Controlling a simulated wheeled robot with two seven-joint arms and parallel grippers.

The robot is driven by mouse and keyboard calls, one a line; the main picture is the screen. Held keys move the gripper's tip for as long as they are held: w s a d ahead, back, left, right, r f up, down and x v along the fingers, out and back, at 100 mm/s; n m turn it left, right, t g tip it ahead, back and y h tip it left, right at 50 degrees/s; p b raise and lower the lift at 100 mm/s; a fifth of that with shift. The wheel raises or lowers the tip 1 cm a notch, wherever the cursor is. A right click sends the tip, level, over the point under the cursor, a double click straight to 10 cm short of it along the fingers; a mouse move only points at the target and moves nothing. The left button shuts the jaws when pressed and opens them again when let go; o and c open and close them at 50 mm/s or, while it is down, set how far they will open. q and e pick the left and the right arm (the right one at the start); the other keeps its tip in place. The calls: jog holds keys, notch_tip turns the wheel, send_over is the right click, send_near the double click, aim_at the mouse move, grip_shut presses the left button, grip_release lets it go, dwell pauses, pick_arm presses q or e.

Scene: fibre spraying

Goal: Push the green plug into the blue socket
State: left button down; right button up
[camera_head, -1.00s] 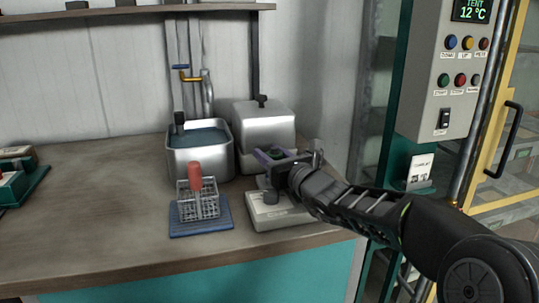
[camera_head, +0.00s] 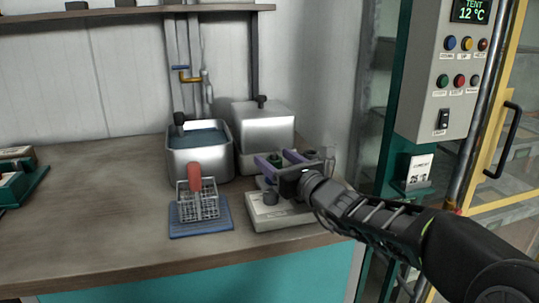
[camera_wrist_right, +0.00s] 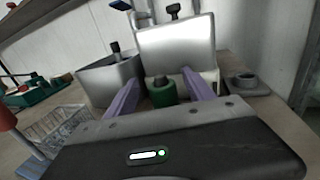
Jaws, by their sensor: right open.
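A green cylinder with a dark top, which looks like the green plug (camera_wrist_right: 162,94), stands between the fingertips of my right gripper (camera_wrist_right: 160,92) in the wrist view, with gaps on both sides. In the head view the plug (camera_head: 275,160) is small, beside the purple fingers of my right gripper (camera_head: 281,161). That gripper is open, its fingers pointing toward the back of the bench. I cannot make out a blue socket in either view; it may be hidden behind the gripper. My left gripper is not in view.
A pale bench device (camera_head: 290,221) sits under the gripper. Behind it stand a metal box (camera_head: 264,125) and a water bath (camera_head: 201,166). A wire basket with a red handle (camera_head: 195,176) stands on a blue tray (camera_head: 202,228) to the left. The bench's left middle is clear.

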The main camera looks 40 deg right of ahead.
aim_at(277, 160)
jog(key=s, duration=0.4)
jog(key=shift+f, duration=0.25)
jog(key=shift+s, duration=0.1)
jog(key=shift+a+r, duration=0.1)
jog(key=shift+r, duration=0.05)
dwell(0.4)
